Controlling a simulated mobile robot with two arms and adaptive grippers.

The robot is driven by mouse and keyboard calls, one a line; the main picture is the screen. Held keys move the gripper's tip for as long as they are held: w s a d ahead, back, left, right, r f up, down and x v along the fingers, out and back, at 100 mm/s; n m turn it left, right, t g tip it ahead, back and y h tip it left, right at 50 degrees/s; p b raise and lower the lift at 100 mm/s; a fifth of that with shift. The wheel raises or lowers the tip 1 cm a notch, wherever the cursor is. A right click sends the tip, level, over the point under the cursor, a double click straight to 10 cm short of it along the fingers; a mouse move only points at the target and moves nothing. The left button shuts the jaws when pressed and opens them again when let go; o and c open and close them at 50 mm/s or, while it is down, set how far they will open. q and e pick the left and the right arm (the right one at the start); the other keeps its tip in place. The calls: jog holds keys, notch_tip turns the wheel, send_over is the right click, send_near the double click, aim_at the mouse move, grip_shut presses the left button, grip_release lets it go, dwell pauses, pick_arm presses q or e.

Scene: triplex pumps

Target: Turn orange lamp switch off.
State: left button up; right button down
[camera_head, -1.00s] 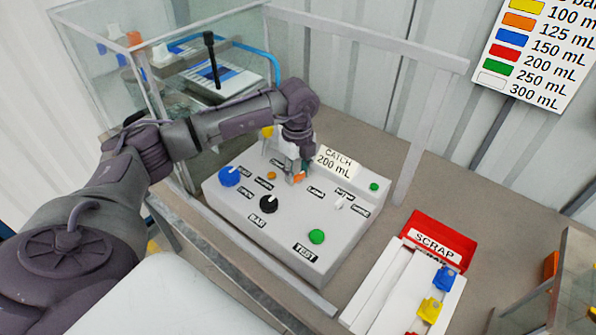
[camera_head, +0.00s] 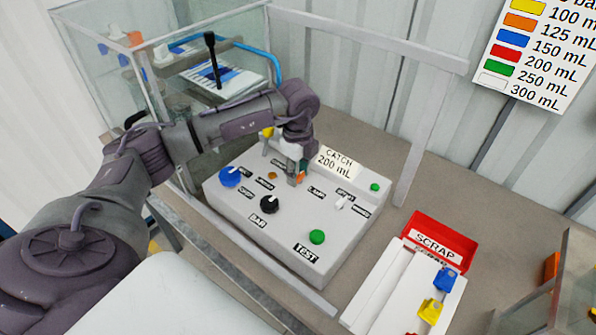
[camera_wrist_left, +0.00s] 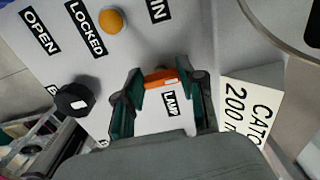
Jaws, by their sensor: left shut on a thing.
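The grey control panel (camera_head: 335,232) stands on the bench. Its orange lamp switch (camera_head: 301,177) sits near the panel's middle and is partly covered by my left gripper (camera_head: 295,174), which reaches down from above. In the left wrist view, the orange switch (camera_wrist_left: 161,78) lies between the green fingertips of my left gripper (camera_wrist_left: 163,82), just above the LAMP label (camera_wrist_left: 171,103). The gripper is shut on it. My right gripper is not in view.
A blue knob (camera_head: 230,177), a black BAR knob (camera_head: 269,204), a green TEST button (camera_head: 316,237) and a white switch (camera_head: 340,203) are on the panel nearby. A CATCH 200 mL sign (camera_head: 335,161) stands close behind. A red SCRAP bin (camera_head: 440,232) is at the right.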

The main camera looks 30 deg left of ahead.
pick_arm(q)
jog(key=o, duration=1.1)
jog(key=shift+o, duration=0.2)
jog(key=shift+r, duration=0.15)
notch_tip(320, 180, up, 12)
